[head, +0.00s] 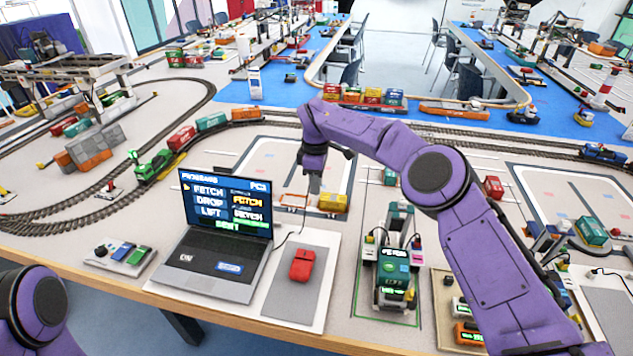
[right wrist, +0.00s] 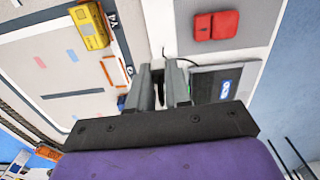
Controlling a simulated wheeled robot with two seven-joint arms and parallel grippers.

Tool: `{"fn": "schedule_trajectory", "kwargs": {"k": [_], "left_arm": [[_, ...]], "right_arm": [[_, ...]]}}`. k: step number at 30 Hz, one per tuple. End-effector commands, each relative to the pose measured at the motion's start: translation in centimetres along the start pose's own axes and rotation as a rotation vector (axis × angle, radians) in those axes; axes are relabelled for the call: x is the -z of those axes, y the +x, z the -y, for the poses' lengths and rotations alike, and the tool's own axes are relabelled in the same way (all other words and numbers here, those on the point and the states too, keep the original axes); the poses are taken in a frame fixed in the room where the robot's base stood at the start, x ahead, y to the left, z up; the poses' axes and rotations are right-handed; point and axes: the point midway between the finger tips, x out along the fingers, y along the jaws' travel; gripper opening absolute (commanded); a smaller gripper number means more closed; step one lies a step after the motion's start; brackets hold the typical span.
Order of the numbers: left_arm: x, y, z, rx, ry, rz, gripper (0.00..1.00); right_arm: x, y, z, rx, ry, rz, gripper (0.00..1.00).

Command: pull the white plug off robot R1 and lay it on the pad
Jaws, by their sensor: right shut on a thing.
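My right gripper (head: 315,190) points down beside a yellow container, behind the laptop. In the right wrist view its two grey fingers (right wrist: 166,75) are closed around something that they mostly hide.
An open laptop (head: 225,235) stands left of the pad. The yellow container (head: 333,203) and an orange frame (head: 293,200) are close to my right gripper. A red mouse (head: 302,264) lies on the pad. Train tracks with wagons run behind. A button box (head: 120,256) is at left.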

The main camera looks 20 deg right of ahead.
Motion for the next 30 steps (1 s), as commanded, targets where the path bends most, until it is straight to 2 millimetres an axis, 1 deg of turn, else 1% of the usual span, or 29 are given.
{"fn": "schedule_trajectory", "kwargs": {"k": [1,30], "left_arm": [[-0.4,1.1,-0.1,0.0,0.0,0.0,0.0],[-3.8,9.2,-0.8,0.0,0.0,0.0,0.0]], "right_arm": [[0.0,1.2,0.0,0.001,0.0,0.0,0.0],[0.0,10.4,0.1,0.001,0.0,0.001,0.0]]}}
